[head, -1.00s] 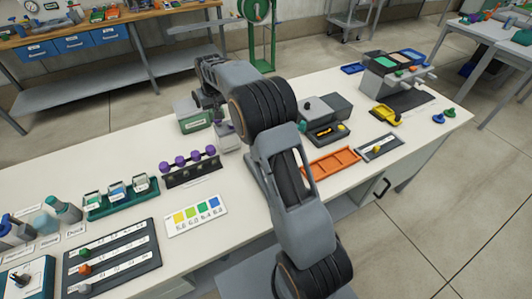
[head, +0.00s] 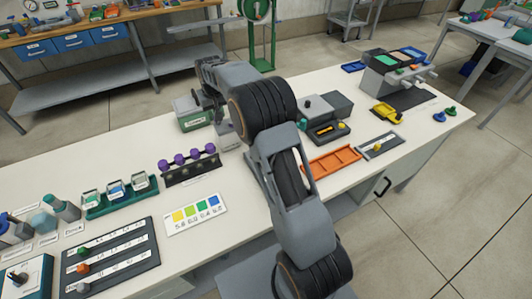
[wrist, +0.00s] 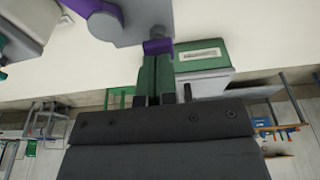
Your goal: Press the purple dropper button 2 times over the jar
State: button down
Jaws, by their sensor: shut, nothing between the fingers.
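The purple dropper button (wrist: 158,46) shows in the wrist view right at the tips of my gripper (wrist: 160,58). It sits at the end of a grey dropper body (wrist: 138,22); I cannot tell whether the fingers touch it. The fingers are together and hold nothing. A second purple part (wrist: 92,8) shows at the top edge. In the head view my arm hides the button and most of the gripper; a grey base (head: 229,138) shows beside the wrist. I cannot make out the jar under the dropper for certain.
A green and grey labelled box (head: 194,116) stands close by the gripper. A rack of purple knobs (head: 188,162) and a green rack of jars (head: 120,195) are to the left. An orange tray (head: 332,160) and a dark device (head: 325,130) are to the right.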

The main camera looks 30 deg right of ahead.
jog(key=shift+f+b, duration=0.5)
jog(key=shift+f, duration=0.5)
jog(key=shift+r, duration=0.1)
jog(key=shift+r+p, duration=1.45)
jog(key=shift+r, duration=0.2)
jog(key=shift+r, duration=0.1)
notch_tip(320, 180, up, 6)
jog(key=p, duration=0.5)
jog(key=shift+f, duration=0.2)
